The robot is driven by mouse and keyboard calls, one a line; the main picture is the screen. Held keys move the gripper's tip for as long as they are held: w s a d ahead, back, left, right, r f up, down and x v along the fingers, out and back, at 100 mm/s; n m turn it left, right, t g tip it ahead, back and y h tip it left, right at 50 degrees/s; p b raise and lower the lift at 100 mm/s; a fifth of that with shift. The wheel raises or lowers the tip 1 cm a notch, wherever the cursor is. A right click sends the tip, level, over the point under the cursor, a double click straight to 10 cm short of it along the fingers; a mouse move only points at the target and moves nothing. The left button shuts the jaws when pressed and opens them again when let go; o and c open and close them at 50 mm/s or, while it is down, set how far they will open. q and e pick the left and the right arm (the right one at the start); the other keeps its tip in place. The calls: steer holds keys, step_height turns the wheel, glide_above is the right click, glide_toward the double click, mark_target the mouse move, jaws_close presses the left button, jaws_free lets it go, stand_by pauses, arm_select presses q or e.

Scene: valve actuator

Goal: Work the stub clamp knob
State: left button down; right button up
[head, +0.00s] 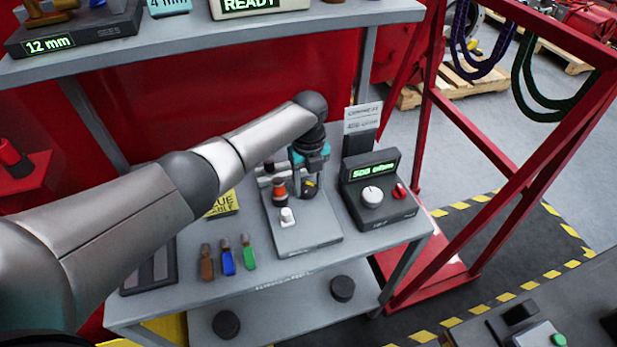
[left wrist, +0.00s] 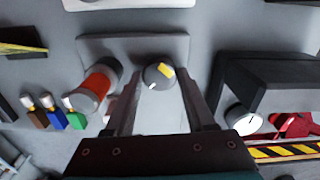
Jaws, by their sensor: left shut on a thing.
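The stub clamp knob (left wrist: 160,76) is a round grey knob with a yellow mark and a small white mark. It sits between the two fingers of my left gripper (left wrist: 160,88), which is shut on it. In the head view the left gripper (head: 310,178) reaches down over the grey fixture plate (head: 308,236) on the bench, and the knob is mostly hidden there. An orange-red cylinder with a grey end (head: 279,189) stands on the fixture just left of the gripper, and it also shows in the left wrist view (left wrist: 100,82). My right gripper is not in view.
A dark meter box (head: 374,188) with a green display, white dial and red knob stands close right of the fixture. Brown, blue and green-handled tools (head: 228,262) lie left of it. A shelf (head: 200,42) spans above. A red frame (head: 480,130) stands at right.

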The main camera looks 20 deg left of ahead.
arm_select(q)
steer(key=n+p, duration=0.2)
steer(key=n, duration=0.3)
steer(key=shift+r+n, duration=0.1)
steer(key=shift+n, duration=0.2)
steer(key=n+p, duration=0.1)
steer(key=n, duration=0.5)
steer(key=shift+w+p, duration=0.1)
steer(key=shift+p, duration=0.3)
steer(key=n+p, duration=0.1)
steer(key=n, duration=0.5)
steer(key=shift+n, duration=0.3)
steer(key=n, duration=0.6)
steer(key=shift+a+p, duration=0.1)
steer(key=shift+p, duration=0.3)
steer(key=shift+n, duration=0.3)
steer(key=shift+c, duration=1.2)
jaws_free()
